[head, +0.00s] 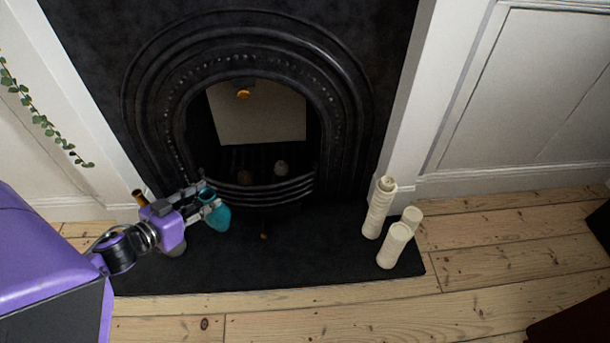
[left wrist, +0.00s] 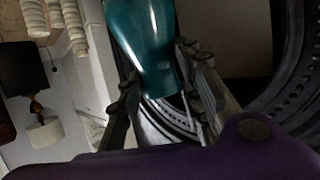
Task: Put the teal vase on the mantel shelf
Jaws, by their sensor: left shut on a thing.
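The teal vase (head: 217,214) is in my left gripper (head: 207,203), in front of the fireplace and above the black hearth. The gripper is shut on it, with its fingers on either side. In the left wrist view the glossy vase (left wrist: 146,38) sits between the two fingers of the left gripper (left wrist: 160,85), and its far end is cut off by the top edge. The mantel shelf does not show in the head view. My right gripper is not in view.
Several cream candles (head: 395,245) stand on the right of the black hearth (head: 310,255). The black arched fireplace (head: 145,105) is behind the vase. A trailing plant (head: 45,122) hangs at the left. Bare floorboards (head: 490,235) lie right of the hearth; dark furniture (head: 575,320) is at lower right.

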